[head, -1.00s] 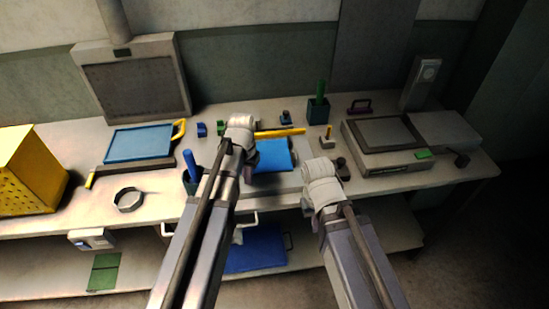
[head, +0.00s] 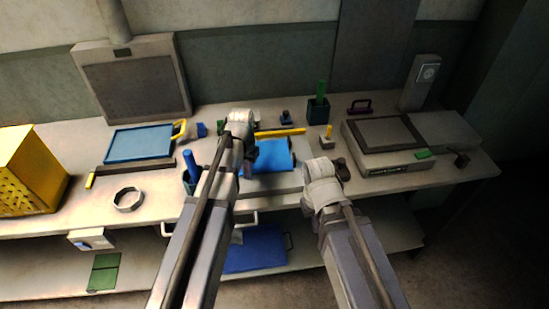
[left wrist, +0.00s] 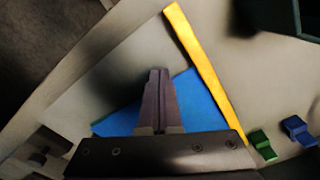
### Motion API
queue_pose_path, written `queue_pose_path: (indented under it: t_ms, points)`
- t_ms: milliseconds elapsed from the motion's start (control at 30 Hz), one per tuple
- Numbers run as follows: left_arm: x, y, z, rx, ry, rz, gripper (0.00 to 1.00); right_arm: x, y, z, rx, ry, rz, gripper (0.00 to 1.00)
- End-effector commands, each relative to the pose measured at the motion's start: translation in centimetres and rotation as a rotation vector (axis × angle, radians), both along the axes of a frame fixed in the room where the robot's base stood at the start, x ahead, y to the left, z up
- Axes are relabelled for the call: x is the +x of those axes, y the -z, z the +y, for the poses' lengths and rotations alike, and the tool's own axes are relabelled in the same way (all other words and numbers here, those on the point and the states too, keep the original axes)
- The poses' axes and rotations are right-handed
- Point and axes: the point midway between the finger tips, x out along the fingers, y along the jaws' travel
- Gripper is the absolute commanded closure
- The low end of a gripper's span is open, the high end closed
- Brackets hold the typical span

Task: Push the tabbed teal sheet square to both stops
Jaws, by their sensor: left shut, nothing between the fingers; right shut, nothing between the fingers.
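The sheet (head: 271,157) looks blue and lies flat on a pale plate (head: 285,183) between my arms. It also shows in the left wrist view (left wrist: 200,103). A yellow bar (head: 280,133) runs along its far edge; the wrist view shows the bar (left wrist: 205,75) beside the sheet's edge, touching or nearly so. I cannot make out a second stop or the tab. My left gripper (left wrist: 159,72) is shut and empty over the sheet, hiding part of it. My right gripper (head: 342,170) is shut, right of the sheet and apart from it.
A dark cup with a blue stick (head: 190,182) stands left of the plate. A grey ring (head: 128,200) and a tray with another blue panel (head: 140,143) lie further left. A yellow bin (head: 30,170) is at the far left. A scale-like box (head: 390,160) stands on the right.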

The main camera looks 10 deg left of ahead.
Motion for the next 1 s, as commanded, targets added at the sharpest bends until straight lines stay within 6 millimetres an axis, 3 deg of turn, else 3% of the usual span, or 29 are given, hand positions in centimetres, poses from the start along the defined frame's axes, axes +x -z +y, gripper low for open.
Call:
queue_pose_path:
  t_ms: [667,1000]
  points:
    - [2.3,0.0,0.6,0.0,0.001,-0.001,1.0,0.0,0.0,0.0,0.0,0.0,0.0,1.0]
    - [2.3,0.0,0.6,0.0,0.0,-0.002,1.0,0.0,0.0,0.0,0.0,0.0,0.0,1.0]
